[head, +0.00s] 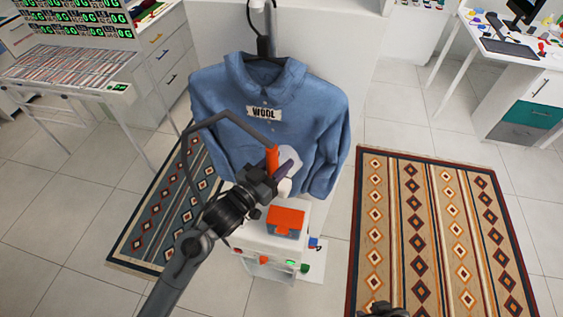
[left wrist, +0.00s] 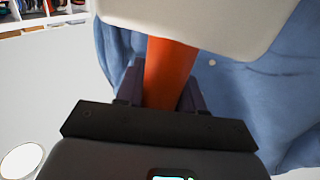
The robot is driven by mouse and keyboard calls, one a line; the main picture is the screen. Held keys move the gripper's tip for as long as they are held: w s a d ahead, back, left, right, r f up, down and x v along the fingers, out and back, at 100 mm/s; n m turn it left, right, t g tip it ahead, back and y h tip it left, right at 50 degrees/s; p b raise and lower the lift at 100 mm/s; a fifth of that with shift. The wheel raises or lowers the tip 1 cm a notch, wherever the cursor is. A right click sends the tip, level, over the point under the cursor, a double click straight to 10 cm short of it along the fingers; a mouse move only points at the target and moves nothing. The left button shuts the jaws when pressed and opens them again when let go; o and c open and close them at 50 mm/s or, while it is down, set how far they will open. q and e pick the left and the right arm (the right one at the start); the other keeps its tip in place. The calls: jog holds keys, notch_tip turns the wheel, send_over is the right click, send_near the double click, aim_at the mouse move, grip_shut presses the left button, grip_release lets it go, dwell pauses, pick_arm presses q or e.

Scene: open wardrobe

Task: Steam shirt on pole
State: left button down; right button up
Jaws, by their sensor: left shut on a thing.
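A blue shirt (head: 235,95) with a "WOOL" label hangs on a dark hanger from a pole (head: 262,20). My left gripper (head: 272,178) is shut on the orange handle (head: 272,158) of a steamer in front of the shirt's lower middle. In the left wrist view the handle (left wrist: 168,75) sits between the dark fingers. The pale steamer head (left wrist: 200,18) is beyond it, with the shirt (left wrist: 255,90) behind; whether they touch is unclear. A grey hose (head: 215,117) arcs up from the handle. The dark tip of my right gripper (head: 383,310) barely shows at the bottom edge.
A white steamer base (head: 250,245) with an orange-topped tank (head: 286,222) stands below the shirt. Patterned rugs lie left (head: 165,215) and right (head: 440,230). A white table (head: 75,72) is at left, a desk (head: 510,55) at right.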

pick_arm(q)
jog(key=shift+w+a, duration=0.2)
jog(key=shift+a, duration=0.55)
jog(key=w+a+p, duration=0.1)
jog(key=a+p, duration=0.1)
jog(key=a, duration=0.6)
jog(key=shift+w+a+p, duration=0.2)
jog(key=shift+w+p, duration=0.1)
jog(key=shift+w, duration=0.1)
dwell(1.0)
jog(key=shift+a, duration=0.25)
dwell(0.5)
jog(key=shift+r, duration=0.1)
